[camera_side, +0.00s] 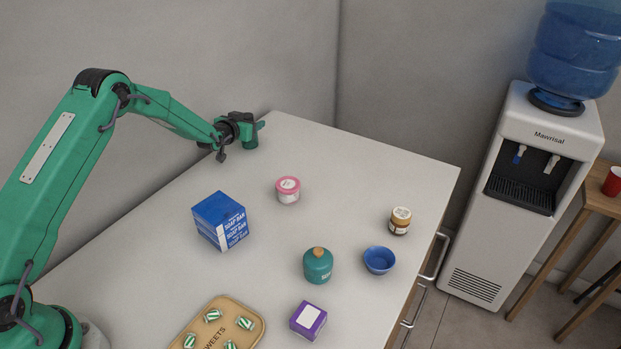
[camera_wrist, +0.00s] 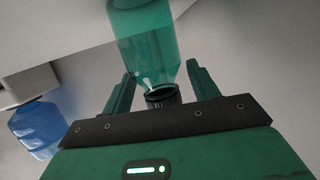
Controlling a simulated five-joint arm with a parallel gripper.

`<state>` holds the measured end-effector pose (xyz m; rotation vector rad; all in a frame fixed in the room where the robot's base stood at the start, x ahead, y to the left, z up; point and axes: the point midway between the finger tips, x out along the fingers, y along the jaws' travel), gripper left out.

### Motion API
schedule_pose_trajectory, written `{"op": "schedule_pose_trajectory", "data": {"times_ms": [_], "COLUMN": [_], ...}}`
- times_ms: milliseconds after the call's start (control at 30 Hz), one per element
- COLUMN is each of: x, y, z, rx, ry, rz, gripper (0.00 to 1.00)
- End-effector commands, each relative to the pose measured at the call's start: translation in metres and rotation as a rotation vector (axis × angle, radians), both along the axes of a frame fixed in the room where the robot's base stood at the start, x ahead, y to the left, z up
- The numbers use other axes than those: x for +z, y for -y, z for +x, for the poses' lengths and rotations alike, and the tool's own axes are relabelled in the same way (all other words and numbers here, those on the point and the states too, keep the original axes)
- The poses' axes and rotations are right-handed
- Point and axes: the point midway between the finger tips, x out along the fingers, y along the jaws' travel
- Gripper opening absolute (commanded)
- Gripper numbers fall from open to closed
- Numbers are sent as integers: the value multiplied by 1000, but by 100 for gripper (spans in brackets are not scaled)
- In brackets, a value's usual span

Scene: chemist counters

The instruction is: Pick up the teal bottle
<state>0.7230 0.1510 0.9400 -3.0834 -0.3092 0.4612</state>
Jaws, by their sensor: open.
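A see-through teal bottle (camera_wrist: 145,45) with a black ribbed cap (camera_wrist: 162,96) shows in the wrist view. Its cap end is nearest my gripper (camera_wrist: 161,72), and its body runs up out of the top of the picture. The two green fingers are open, one on each side of the bottle's lower part in the picture. I cannot tell whether either touches it. In the side view my gripper (camera_side: 257,131) is at the counter's far left corner, and the bottle cannot be made out clearly there.
On the white counter (camera_side: 345,165) are a rounded teal container with an orange top (camera_side: 317,267), blue soap boxes (camera_side: 220,220), a pink jar (camera_side: 288,190), a brown jar (camera_side: 399,221), a blue bowl (camera_side: 379,260), a purple box (camera_side: 308,320) and a sweets tray (camera_side: 250,322). A water cooler (camera_side: 535,200) stands right.

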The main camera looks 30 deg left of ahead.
Motion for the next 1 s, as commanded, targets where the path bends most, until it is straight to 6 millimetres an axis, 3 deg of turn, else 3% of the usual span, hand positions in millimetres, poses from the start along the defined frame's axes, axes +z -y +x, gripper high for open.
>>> {"op": "schedule_pose_trajectory", "data": {"times_ms": [300,800,833,1000], "x": [-5,-5,-5,-5], "y": [-3,-3,-3,-3], "z": [14,14,14,14], "rx": [0,0,0,0], "ry": [-1,-1,-1,-1], "rz": [0,0,0,0], "gripper": [60,60,58,24]}}
